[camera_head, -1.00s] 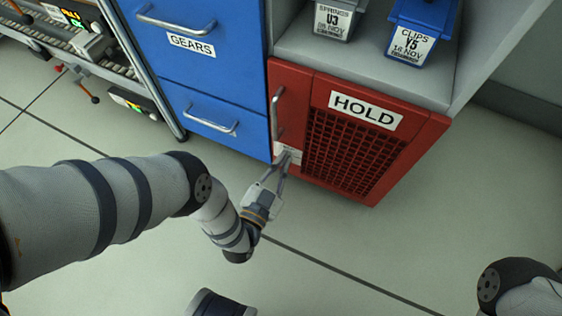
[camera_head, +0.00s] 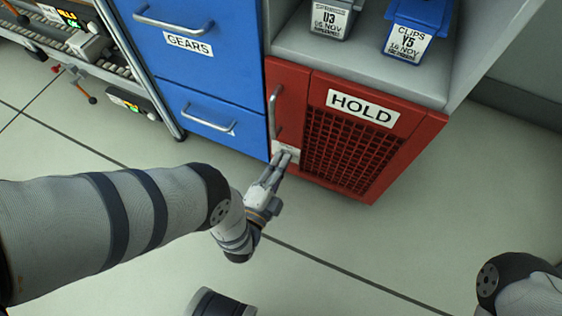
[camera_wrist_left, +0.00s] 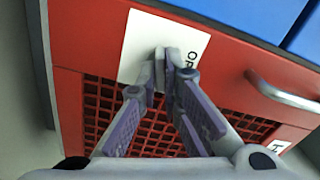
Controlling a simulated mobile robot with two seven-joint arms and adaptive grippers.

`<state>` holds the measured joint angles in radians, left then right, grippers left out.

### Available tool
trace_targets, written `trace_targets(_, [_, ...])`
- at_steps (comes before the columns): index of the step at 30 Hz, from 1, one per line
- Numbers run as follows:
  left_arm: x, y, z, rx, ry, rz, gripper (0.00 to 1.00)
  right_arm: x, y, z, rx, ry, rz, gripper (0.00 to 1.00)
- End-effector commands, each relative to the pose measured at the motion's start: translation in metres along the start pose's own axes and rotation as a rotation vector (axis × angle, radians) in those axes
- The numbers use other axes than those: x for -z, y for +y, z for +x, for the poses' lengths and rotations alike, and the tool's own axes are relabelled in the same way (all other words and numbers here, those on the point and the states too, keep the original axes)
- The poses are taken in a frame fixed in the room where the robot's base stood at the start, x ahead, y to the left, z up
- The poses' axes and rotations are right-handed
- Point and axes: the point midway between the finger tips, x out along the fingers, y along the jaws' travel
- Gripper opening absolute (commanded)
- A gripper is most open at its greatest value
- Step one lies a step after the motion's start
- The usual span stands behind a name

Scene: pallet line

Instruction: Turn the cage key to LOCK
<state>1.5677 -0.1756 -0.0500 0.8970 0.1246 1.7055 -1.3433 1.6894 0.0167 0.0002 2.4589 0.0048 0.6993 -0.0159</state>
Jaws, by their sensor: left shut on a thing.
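The red cage (camera_head: 290,82) marked HOLD stands beside the blue drawers. Its white key plate (camera_head: 291,148) is low on the front, left of the mesh, and shows large in the left wrist view (camera_wrist_left: 138,42) with part of a word, "OP", readable. My left gripper (camera_head: 284,157) is at the plate. In the left wrist view its fingertips (camera_wrist_left: 172,70) are closed together on the key in front of the plate. The key itself is hidden between the fingertips, and its angle cannot be told. My right gripper is out of view; only part of my right arm shows at lower right.
A vertical bar handle (camera_head: 275,112) is on the red front above the plate. Blue drawers (camera_head: 190,80) with bar handles stand at left. A blue CLIPS bin (camera_head: 423,15) and a grey bin (camera_head: 333,16) sit on the grey shelf above. The floor in front is clear.

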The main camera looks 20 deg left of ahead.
Motion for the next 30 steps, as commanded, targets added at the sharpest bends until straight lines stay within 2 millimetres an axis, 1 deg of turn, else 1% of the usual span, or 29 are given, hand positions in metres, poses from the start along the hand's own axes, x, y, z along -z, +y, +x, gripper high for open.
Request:
trace_targets(6, [-0.0003, 0.0013, -0.0002, -0.001, 0.000, 0.151, 0.00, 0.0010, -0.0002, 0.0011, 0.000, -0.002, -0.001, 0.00])
trace_targets(12, [-0.0008, 0.0014, 0.0000, 0.000, -0.001, 0.249, 0.00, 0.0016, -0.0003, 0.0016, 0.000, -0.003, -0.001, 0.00])
trace_targets(21, [-0.0010, 0.0014, 0.0001, 0.000, -0.001, 0.315, 0.00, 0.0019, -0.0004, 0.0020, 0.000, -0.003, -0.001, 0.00])
trace_targets(30, [-0.0012, 0.0014, 0.0000, 0.000, -0.001, 0.322, 0.00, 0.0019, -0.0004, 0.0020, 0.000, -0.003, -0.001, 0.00])
